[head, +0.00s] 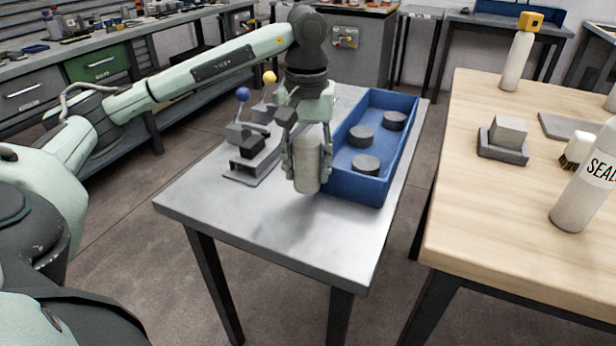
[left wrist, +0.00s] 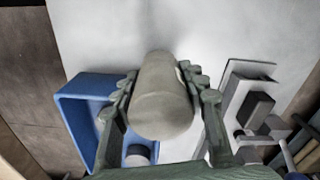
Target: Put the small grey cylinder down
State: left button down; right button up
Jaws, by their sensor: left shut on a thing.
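The small grey cylinder (head: 307,165) is upright between the fingers of my left gripper (head: 308,172), over the metal table (head: 270,232). My left gripper is shut on it, with a finger on each side. The cylinder is just left of the blue tray's near end. In the left wrist view, the cylinder (left wrist: 162,95) fills the space between the fingers (left wrist: 162,92), with bare tabletop beyond it. I cannot tell whether its base touches the table. My right gripper is not in view.
The blue tray (head: 352,187) holds several dark round discs (head: 365,164). A lever fixture (head: 247,168) with blue and yellow knobs stands to the left. The table's front part is clear. A wooden table (head: 470,215) at right carries bottles (head: 590,180) and a grey block (head: 508,131).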

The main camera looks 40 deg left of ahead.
aim_at(307, 180)
pick_arm(q)
jog(key=shift+f, duration=1.55)
jog(key=shift+f, duration=0.1)
jog(key=c, duration=0.9)
grip_release()
jog(key=shift+o, duration=0.2)
